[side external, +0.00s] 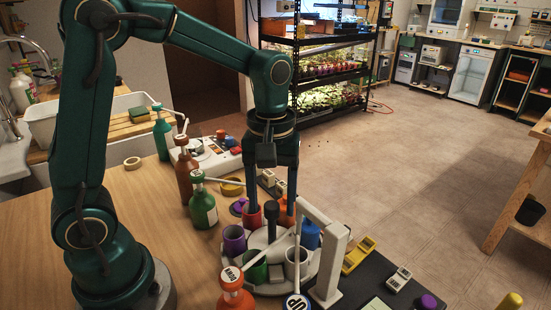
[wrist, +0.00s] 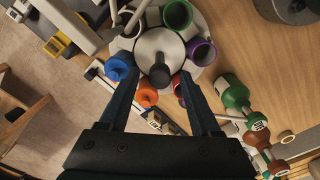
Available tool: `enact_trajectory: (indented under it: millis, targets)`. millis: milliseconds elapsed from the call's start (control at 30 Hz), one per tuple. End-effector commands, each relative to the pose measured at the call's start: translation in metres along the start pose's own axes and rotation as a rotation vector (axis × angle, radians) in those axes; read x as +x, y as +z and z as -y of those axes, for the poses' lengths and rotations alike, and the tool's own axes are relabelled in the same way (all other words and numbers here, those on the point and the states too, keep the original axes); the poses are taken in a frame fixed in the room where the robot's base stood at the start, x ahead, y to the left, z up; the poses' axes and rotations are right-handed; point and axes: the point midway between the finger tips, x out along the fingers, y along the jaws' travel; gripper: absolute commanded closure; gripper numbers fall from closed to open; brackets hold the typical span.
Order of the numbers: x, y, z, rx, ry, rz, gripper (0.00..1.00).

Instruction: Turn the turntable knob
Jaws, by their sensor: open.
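The turntable (wrist: 201,20) is a pale disc carrying several coloured cups and bottles around a light grey round centre.
A pale post with an arm (side external: 328,255) stands right beside the turntable. Green (side external: 203,208) and brown (side external: 184,175) pump bottles stand to its left.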

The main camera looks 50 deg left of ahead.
Motion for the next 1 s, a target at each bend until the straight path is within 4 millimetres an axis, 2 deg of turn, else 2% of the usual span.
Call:
enact_trajectory:
  millis: [233,267,400,433,767,1000]
  targets:
    - [0.0019,0.0000,0.0000,0.000,0.000,-0.001,0.36]
    - [0.0019,0.0000,0.0000,0.000,0.000,-0.001,0.40]
    - [0.0017,0.0000,0.0000,0.000,0.000,-0.001,0.93]
    - [0.0017,0.0000,0.0000,0.000,0.000,-0.001,1.00]
    - [0.0014,0.0000,0.0002,0.029,0.000,0.000,1.00]
    - [0.0012,0.0001,0.0001,0.153,0.001,0.001,1.00]
